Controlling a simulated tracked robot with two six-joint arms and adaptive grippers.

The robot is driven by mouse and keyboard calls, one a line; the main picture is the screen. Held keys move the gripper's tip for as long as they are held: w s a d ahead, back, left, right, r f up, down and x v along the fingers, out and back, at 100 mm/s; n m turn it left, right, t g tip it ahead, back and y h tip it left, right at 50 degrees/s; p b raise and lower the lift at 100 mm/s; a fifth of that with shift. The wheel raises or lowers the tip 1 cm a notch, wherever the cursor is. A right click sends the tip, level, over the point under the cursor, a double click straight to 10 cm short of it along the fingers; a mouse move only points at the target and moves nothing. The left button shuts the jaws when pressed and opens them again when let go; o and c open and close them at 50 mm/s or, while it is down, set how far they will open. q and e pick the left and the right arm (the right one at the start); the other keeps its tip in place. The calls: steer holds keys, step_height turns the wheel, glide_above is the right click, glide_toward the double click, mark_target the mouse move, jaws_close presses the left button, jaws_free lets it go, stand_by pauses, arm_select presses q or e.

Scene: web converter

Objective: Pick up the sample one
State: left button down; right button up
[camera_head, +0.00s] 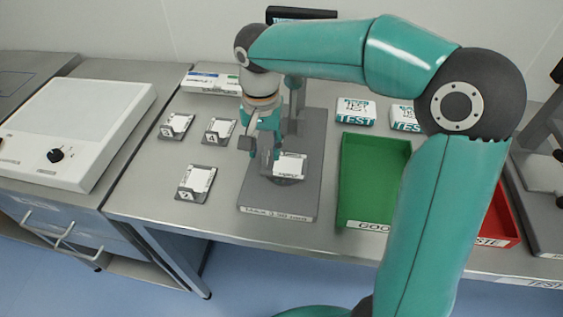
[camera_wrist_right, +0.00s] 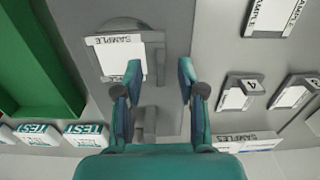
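A white sample card (camera_head: 290,166) lies on the round stage of a grey test stand (camera_head: 277,207). It also shows in the wrist view (camera_wrist_right: 122,55), marked "SAMPLE"; no number on it is readable. My right gripper (camera_head: 258,152) hangs just left of this card, over the stand. In the wrist view my right gripper (camera_wrist_right: 160,70) has its two fingers well apart with nothing between them. The card lies beside and partly behind one finger. I cannot tell the exact height of the fingers. My left gripper is not in view.
Numbered sample holders (camera_head: 196,183) stand left of the stand. A green tray (camera_head: 350,180) and a red tray (camera_head: 505,225) are to the right. White "TEST" packs (camera_head: 356,111) and a samples box (camera_head: 212,83) lie behind. The stand's column rises close to my gripper.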

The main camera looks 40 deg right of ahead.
mark_target(265, 154)
steer(key=shift+f, duration=1.5)
jaws_close()
steer(key=shift+r, duration=0.1)
